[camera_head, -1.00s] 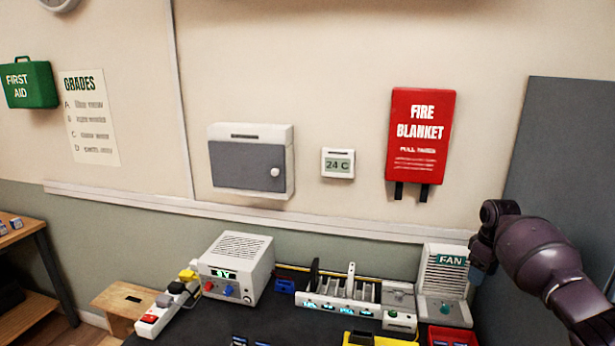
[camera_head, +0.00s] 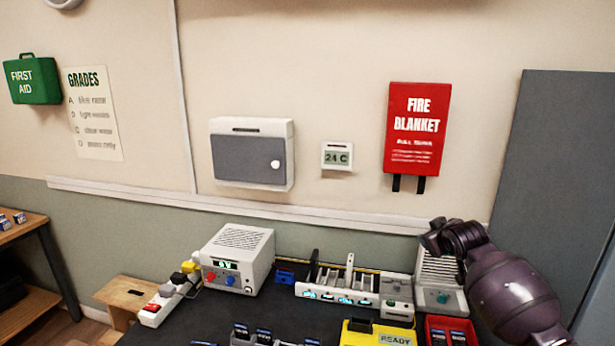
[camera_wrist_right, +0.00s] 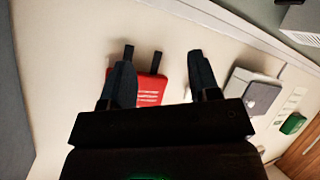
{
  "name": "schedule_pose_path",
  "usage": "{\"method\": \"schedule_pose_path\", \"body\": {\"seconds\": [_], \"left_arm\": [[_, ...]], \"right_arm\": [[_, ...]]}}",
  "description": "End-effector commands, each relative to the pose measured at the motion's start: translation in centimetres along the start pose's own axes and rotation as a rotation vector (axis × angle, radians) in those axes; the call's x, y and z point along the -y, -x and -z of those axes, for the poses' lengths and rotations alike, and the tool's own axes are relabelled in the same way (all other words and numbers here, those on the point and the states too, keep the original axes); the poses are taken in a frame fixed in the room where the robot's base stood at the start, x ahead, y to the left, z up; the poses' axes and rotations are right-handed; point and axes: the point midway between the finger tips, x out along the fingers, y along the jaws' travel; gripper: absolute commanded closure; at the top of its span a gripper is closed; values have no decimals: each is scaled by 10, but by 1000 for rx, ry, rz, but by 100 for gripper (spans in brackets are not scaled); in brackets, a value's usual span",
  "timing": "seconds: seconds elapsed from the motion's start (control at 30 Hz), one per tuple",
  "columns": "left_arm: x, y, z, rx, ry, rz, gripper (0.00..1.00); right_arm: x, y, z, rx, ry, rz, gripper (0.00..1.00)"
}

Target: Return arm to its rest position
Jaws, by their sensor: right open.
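My right arm (camera_head: 505,290) comes in from the lower right in the head view. It is raised over the right end of the workbench, in front of the fan unit. Its gripper cannot be made out clearly there. In the right wrist view my right gripper (camera_wrist_right: 160,63) has its two dark fingers spread apart with nothing between them. The fingers point toward the wall, with the red fire blanket box (camera_wrist_right: 152,88) seen behind and between them. My left gripper is not in view.
The dark workbench (camera_head: 195,325) holds a power supply (camera_head: 238,258), a white slotted rack (camera_head: 340,285), a fan unit (camera_head: 438,285), a yellow READY tray (camera_head: 360,338) and a red tray (camera_head: 450,322). A grey panel (camera_head: 550,160) stands at the right. A wall cabinet (camera_head: 250,155) hangs above.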

Motion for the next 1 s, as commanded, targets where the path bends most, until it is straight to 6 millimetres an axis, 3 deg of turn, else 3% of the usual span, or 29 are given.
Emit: {"method": "schedule_pose_path", "body": {"seconds": [0.03, 0.1, 0.4, 0.77, 1.0], "left_arm": [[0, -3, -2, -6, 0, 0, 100], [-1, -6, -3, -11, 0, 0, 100], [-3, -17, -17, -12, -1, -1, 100], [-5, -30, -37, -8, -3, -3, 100], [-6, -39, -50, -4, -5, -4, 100]], "right_arm": [[21, 3, -15, -49, -11, 3, 44], [44, 11, -30, -114, -28, 4, 44], [126, 58, -111, -291, -118, 20, 44], [199, 130, -230, -305, -228, 19, 44], [241, 179, -328, -169, -304, 16, 44]]}}
